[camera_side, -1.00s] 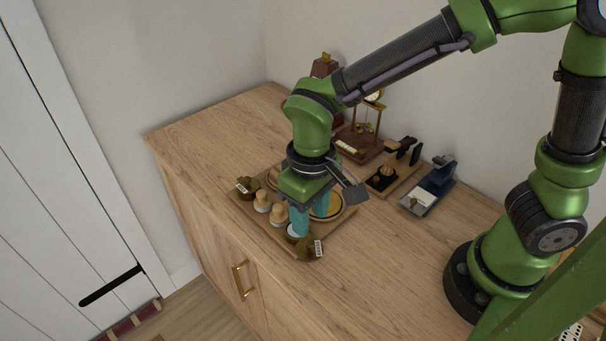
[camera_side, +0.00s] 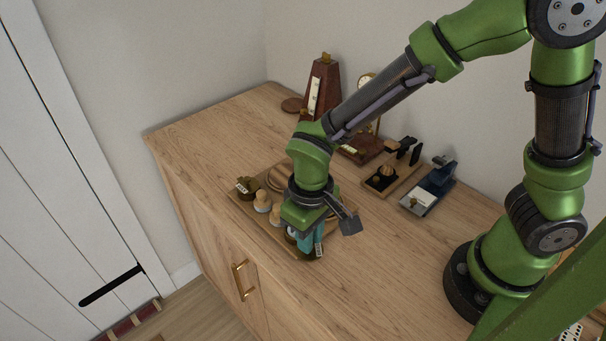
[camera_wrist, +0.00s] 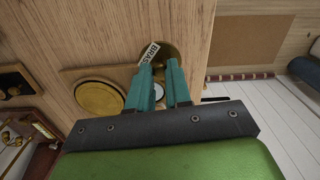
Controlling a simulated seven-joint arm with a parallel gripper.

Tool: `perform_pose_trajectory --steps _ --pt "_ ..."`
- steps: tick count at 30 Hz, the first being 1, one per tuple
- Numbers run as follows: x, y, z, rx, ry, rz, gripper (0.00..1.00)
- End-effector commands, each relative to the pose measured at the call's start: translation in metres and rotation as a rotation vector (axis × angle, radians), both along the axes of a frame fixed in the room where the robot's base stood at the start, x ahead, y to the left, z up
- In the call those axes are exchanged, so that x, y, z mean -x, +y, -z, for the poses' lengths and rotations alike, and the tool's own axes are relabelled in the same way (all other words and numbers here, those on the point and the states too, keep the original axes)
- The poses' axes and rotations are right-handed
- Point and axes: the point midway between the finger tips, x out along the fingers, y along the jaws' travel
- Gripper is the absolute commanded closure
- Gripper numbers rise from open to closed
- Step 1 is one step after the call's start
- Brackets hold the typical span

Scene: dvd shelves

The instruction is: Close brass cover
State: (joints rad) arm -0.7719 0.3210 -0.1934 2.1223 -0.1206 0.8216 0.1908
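The brass cover (camera_wrist: 170,50) is a dark golden round piece with a white label reading "BRAS", at the tray's near corner. In the side view, its label (camera_side: 319,249) shows beside my fingers, and most of the cover is hidden. My gripper (camera_wrist: 160,66) has two teal fingers pointing at the cover, with a gap between them. A pale round opening (camera_wrist: 158,91) shows in that gap. I cannot tell whether a fingertip touches the cover. In the side view, my gripper (camera_side: 310,244) is low over the tray's near corner.
The wooden tray (camera_side: 281,246) also holds pale knobs (camera_side: 262,203), another dark labelled cover (camera_side: 245,187) and a gold disc (camera_wrist: 98,97). A metronome (camera_side: 320,88), a black-fitted stand (camera_side: 385,176) and a blue device (camera_side: 432,187) stand behind.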

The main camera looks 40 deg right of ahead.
Motion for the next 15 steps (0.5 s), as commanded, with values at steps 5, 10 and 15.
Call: perform_pose_trajectory --steps 5,10,15 --pt "-0.0002 0.0 -0.0004 0.0 -0.001 0.001 1.0" --pt "-0.0007 0.0006 -0.0005 -0.001 -0.001 0.017 1.0" --pt "-0.0023 0.0022 -0.0006 -0.001 -0.001 0.079 1.0"
